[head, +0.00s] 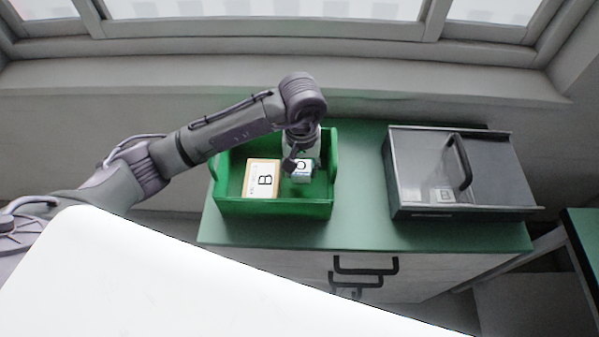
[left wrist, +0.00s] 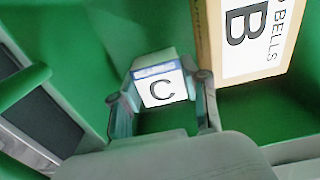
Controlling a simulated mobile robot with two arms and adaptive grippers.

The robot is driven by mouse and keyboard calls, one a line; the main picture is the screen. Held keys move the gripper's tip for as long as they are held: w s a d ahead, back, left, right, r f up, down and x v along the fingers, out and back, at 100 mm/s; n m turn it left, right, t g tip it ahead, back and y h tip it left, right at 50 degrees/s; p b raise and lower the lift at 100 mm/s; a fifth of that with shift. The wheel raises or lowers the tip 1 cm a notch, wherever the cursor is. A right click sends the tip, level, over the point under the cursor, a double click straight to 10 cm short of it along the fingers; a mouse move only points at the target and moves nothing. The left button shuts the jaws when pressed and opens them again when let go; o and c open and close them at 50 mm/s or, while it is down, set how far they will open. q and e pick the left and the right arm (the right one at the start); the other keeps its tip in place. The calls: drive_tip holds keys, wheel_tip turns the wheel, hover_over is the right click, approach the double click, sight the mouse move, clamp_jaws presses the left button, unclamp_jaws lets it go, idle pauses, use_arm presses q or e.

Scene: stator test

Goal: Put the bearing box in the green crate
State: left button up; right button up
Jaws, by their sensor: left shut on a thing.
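The fingers also show in the left wrist view (left wrist: 158,88). My right gripper is not in view.
A tan and white box marked B, BELLS (head: 262,179), is in the crate, left of the bearing box. A dark case (head: 410,213) with a clear lid and black handle stands right on the green-topped cabinet (head: 362,235), with a small pale labelled item (head: 441,195) inside.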

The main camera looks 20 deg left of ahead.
sight(301, 176)
use_arm(q)
wheel_tip(301, 176, down, 3)
drive_tip(key=shift+f+p, duration=0.1)
drive_tip(key=shift+p, duration=0.2)
drive_tip(key=shift+f, duration=0.15)
drive_tip(key=o, duration=0.6)
